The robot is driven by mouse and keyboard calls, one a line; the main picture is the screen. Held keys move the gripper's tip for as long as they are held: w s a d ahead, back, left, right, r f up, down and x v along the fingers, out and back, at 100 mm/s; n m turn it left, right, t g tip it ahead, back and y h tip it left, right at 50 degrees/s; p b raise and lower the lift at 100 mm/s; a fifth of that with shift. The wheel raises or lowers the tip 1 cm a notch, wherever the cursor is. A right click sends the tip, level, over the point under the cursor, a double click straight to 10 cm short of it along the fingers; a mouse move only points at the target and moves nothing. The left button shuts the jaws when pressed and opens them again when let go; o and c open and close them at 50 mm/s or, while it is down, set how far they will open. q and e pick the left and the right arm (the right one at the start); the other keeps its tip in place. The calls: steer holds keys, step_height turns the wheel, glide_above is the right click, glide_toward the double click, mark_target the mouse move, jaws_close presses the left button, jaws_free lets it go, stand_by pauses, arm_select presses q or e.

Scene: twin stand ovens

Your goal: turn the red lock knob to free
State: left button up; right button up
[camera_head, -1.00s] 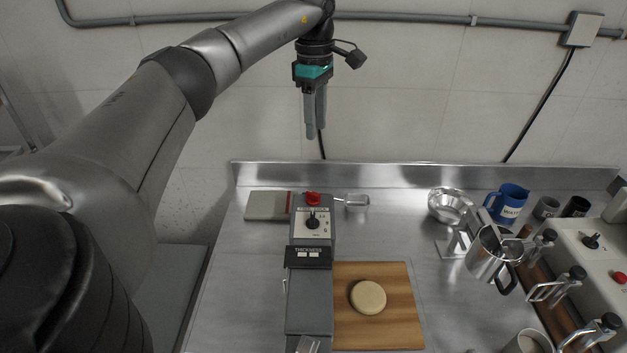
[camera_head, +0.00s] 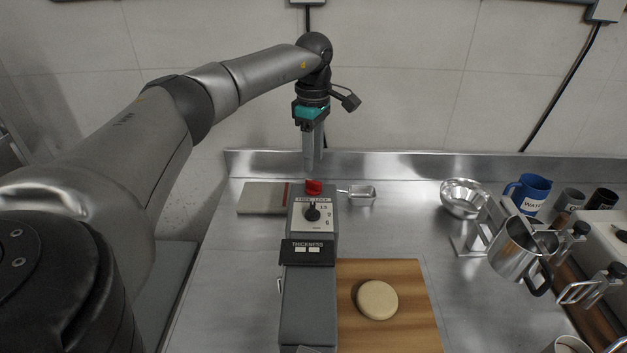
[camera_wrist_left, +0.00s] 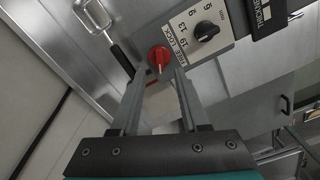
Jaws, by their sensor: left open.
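The red lock knob (camera_head: 313,187) sits at the back end of the grey machine (camera_head: 308,303), behind the white dial plate. In the left wrist view the red knob (camera_wrist_left: 159,57) is just beyond the fingertips, roughly centred between them, beside the printed words FREE and LOCK. A pale line shows on it, but I cannot tell for sure which word it points to. My left gripper (camera_head: 311,168) points down above the knob, open and empty, apart from it as far as I can see. My right gripper is not in view.
A black thickness dial (camera_head: 312,213) is close to the knob. A small metal scoop (camera_head: 361,192) lies to the right and a grey flat box (camera_head: 262,198) to the left. A wooden board (camera_head: 400,335) carries a dough disc (camera_head: 377,300). The wall stands close behind.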

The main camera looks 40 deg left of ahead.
mark_target(313, 181)
arm_select(q)
step_height(313, 181, down, 6)
steer(key=shift+b, duration=0.4)
steer(key=shift+c, duration=0.2)
jaws_close()
